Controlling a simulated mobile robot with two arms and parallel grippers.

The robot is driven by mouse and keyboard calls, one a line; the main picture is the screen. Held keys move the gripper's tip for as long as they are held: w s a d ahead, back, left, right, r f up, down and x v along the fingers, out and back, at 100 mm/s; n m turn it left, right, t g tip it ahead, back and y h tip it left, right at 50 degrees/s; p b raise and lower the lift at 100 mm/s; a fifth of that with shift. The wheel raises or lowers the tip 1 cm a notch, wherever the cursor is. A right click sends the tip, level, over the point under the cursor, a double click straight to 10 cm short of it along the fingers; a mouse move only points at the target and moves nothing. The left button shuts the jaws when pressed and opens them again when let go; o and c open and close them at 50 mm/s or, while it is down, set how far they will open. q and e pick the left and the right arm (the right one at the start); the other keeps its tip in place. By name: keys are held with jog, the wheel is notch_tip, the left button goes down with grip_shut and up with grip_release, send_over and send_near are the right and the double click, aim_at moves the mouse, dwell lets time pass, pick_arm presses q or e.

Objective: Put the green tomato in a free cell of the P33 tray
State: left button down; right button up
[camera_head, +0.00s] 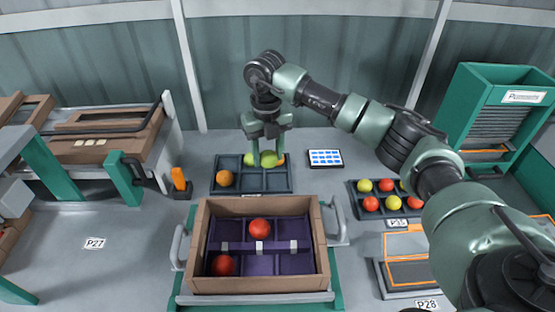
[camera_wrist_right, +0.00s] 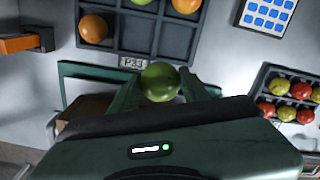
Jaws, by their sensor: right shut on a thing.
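My right gripper (camera_head: 267,153) is shut on the green tomato (camera_head: 268,160), above the P33 tray (camera_head: 265,189) in the head view. In the wrist view the green tomato (camera_wrist_right: 160,82) sits between the two fingers (camera_wrist_right: 160,88), in front of the tray's labelled edge (camera_wrist_right: 133,62). The dark tray holds an orange tomato (camera_head: 225,179) in its front-left cell. A yellow-green tomato (camera_head: 249,159) and part of an orange one show behind the fingers. The front-middle and front-right cells look empty in both views. My left gripper is not in view.
A wooden crate (camera_head: 200,240) with purple inserts and red tomatoes stands in front of the tray. A blue-and-white panel (camera_head: 325,158) lies right of the tray. The P35 tray (camera_head: 385,212), holding several tomatoes, is farther right. An orange block (camera_head: 180,180) stands at the left.

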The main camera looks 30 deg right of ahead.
jog(key=d+f+m, duration=0.1)
jog(key=m, duration=0.3)
jog(key=w+d+f+m, duration=0.1)
jog(key=f+m, duration=0.1)
jog(key=m, duration=0.1)
jog(key=w+d+f+m, duration=0.1)
jog(key=d+f+m, duration=0.1)
jog(key=m, duration=0.2)
jog(key=shift+m+b, duration=0.3)
jog(key=shift+b, duration=0.05)
notch_tip(320, 180, down, 4)
jog(key=b, duration=0.3)
jog(key=shift+w+r+p, duration=0.1)
jog(key=shift+r+p, duration=0.4)
jog(key=shift+r, duration=0.05)
jog(key=shift+f+b, duration=0.35)
jog(key=shift+f, duration=0.4)
jog(key=o, duration=1)
jog(key=c, duration=0.3)
